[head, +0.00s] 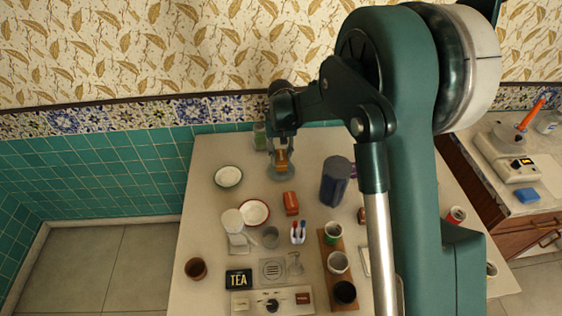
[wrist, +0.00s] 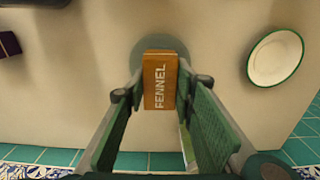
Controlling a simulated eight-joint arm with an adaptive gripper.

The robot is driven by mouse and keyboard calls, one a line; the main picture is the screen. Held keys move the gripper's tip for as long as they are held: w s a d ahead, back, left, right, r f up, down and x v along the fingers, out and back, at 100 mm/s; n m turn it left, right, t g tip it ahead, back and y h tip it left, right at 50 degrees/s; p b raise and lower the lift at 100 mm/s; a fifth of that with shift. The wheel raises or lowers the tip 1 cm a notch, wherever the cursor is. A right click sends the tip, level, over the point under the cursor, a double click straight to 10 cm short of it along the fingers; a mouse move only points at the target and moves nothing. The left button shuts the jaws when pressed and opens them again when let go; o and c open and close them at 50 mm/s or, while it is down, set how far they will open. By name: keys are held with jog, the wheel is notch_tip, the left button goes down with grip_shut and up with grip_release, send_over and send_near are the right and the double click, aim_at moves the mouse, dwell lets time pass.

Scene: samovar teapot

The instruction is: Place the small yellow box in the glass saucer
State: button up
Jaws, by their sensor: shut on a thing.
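The small yellow box (wrist: 160,84), a tan-yellow box with FENNEL lettering, is between the fingertips of my gripper (wrist: 160,92) in the wrist view. My gripper is shut on it. In the head view the box (head: 282,161) is below my gripper (head: 282,152) at the back of the table. The glass saucer (head: 281,174), a pale grey-green disc, is right under the box. In the wrist view its rim (wrist: 118,68) shows behind the box, which hides much of it. I cannot tell whether the box touches the saucer.
A white, green-rimmed dish (head: 228,176) is left of the saucer. An orange box (head: 290,203) and a dark blue cylinder (head: 335,182) stand nearer the front. The tiled wall is just behind the table (head: 205,150).

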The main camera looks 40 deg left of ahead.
aim_at(281, 155)
jog(key=shift+f, duration=1.5)
jog(key=shift+f, duration=0.15)
jog(key=o, duration=0.9)
notch_tip(281, 155, up, 12)
jog(key=shift+r+p, duration=0.2)
jog(key=shift+p, duration=0.1)
